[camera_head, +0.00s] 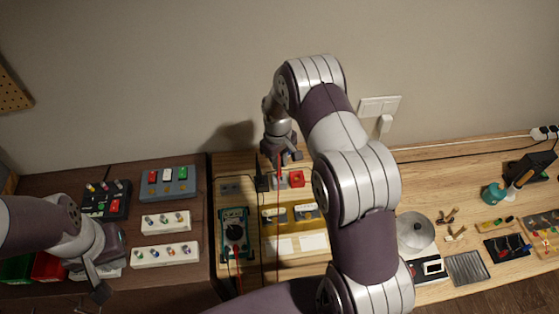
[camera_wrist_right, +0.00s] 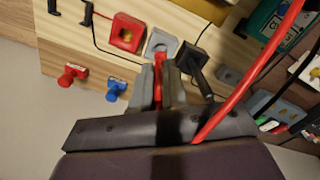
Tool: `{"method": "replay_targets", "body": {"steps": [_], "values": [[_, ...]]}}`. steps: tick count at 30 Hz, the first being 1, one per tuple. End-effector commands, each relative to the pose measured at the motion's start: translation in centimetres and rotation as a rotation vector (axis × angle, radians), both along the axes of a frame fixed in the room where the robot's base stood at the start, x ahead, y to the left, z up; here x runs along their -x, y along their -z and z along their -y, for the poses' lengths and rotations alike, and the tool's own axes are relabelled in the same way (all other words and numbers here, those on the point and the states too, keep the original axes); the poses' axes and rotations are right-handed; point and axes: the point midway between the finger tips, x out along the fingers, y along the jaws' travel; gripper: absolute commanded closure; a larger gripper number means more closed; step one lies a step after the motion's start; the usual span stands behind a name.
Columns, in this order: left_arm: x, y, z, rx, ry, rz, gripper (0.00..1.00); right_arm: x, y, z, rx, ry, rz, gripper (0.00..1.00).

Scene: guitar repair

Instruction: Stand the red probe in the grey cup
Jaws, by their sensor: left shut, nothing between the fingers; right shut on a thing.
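My right gripper (camera_head: 281,157) is shut on the red probe (camera_wrist_right: 158,72) at the back of the wooden bench. In the right wrist view the probe is between the fingers (camera_wrist_right: 158,88), with its red cable running up to the right. The grey cup (camera_wrist_right: 160,42) is a small square block just beyond the probe's end. In the head view the grey cup (camera_head: 281,182) is below the gripper, partly hidden. I cannot tell whether the probe's tip has entered the cup. My left gripper (camera_head: 101,292) is shut and empty at the lower left.
A red cup (camera_head: 297,179) and a black holder (camera_wrist_right: 190,57) with a black probe flank the grey cup. The green multimeter (camera_head: 234,233) lies in front. Red and blue plugs (camera_wrist_right: 115,88) lie near the right gripper. My right arm hides the bench's middle.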

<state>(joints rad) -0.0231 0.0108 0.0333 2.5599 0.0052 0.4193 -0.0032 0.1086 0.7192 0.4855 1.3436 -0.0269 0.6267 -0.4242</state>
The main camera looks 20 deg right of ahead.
Motion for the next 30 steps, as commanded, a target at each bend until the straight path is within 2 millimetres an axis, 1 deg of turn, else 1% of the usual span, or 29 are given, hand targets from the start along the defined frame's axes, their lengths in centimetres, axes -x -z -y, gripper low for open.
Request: {"method": "replay_targets", "body": {"steps": [30], "values": [[0.0, 1.7, 0.0, 0.0, 0.0, 0.0, 1.0, 0.0, 2.4, 0.0, 0.0, 0.0, 0.0, 1.0]]}}
